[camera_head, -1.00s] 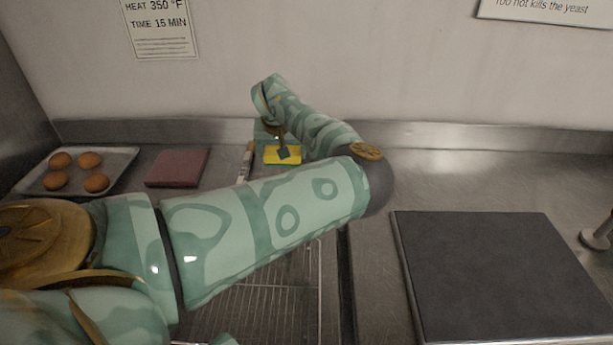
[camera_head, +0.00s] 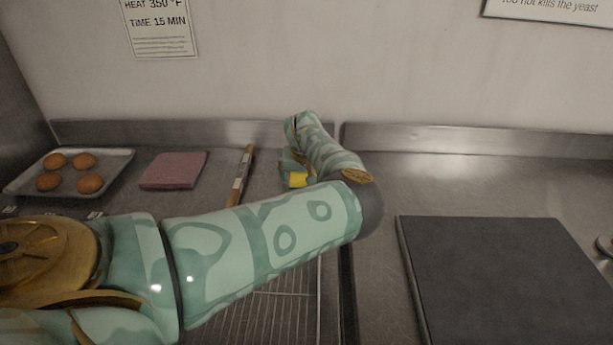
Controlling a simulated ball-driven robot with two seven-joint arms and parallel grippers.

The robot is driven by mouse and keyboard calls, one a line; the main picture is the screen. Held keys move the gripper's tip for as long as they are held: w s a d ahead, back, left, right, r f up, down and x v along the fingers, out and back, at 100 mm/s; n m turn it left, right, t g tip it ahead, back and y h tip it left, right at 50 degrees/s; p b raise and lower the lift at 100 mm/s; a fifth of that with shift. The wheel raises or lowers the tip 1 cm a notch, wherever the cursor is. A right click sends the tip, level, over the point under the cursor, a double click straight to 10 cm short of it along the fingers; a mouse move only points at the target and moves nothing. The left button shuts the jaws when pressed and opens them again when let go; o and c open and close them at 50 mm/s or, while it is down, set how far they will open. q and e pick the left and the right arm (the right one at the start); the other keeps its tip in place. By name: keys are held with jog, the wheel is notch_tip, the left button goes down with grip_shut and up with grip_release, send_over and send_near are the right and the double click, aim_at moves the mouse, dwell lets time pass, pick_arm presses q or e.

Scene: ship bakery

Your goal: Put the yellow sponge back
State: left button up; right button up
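The yellow sponge (camera_head: 297,180) shows as a small yellow patch at the back of the steel counter, right of the wooden stick. My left forearm hides part of it. My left gripper (camera_head: 295,168) is at the sponge, at the end of my green arm, which reaches in from the left and bends back. The fingers are small and partly covered, but the sponge has moved along with them, so the gripper appears shut on it. Whether the sponge touches the counter cannot be told. My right gripper is not in view.
A tray (camera_head: 118,163) with several buns, a dusky red cloth or pad (camera_head: 174,170) and a wooden stick (camera_head: 242,175) lie at the left. A wire rack (camera_head: 262,316) lies below my arm. A dark slab (camera_head: 500,275) is at the right. Counter behind the slab is clear.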

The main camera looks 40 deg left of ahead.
pick_arm(q)
jog(key=p+v, duration=0.4)
jog(key=v, duration=0.8)
jog(key=shift+w, duration=0.1)
